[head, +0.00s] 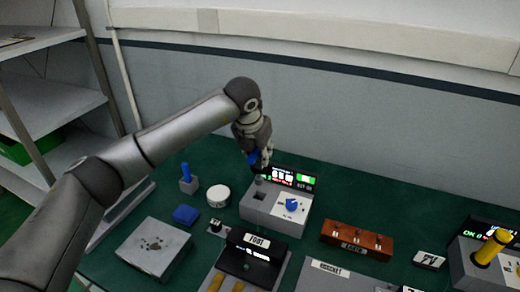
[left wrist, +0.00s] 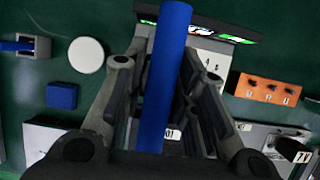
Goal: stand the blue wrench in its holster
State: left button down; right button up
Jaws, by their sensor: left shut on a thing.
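My left gripper (head: 259,161) is shut on a long blue bar, taken as the blue wrench (head: 252,158), above a grey unit. In the left wrist view the blue wrench (left wrist: 165,75) runs lengthwise between the fingers; its ends' shape is not clear. A small grey block (head: 188,185) at the left has a blue upright piece (head: 186,171) in it. The grey unit (head: 262,214) has a dark square opening (head: 261,197) and a blue knob (head: 291,205). I cannot tell for sure which is the holster. My right gripper is not in view.
A white disc (head: 218,195) and a blue block (head: 185,214) lie left of the grey unit. A lit display (head: 290,178) stands behind it. A brown block (head: 357,239) and a yellow-handled unit (head: 490,247) are at right. A grey plate (head: 153,247) is front left.

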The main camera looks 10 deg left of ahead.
aim_at(260, 166)
pick_arm(q)
jog(key=shift+w+f, duration=0.1)
jog(key=shift+f, duration=0.4)
jog(key=shift+w+f, duration=0.15)
jog(key=shift+f, duration=0.25)
jog(key=shift+f+b, duration=0.65)
jog(key=shift+f, duration=0.8)
jog(key=shift+r, duration=0.1)
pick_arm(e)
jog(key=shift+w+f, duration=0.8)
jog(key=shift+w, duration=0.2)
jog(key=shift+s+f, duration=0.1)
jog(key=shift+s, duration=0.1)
pick_arm(q)
jog(key=shift+b, duration=0.4)
jog(key=shift+f, duration=0.2)
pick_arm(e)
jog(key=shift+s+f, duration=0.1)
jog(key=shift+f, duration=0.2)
pick_arm(q)
jog(key=shift+b, duration=0.4)
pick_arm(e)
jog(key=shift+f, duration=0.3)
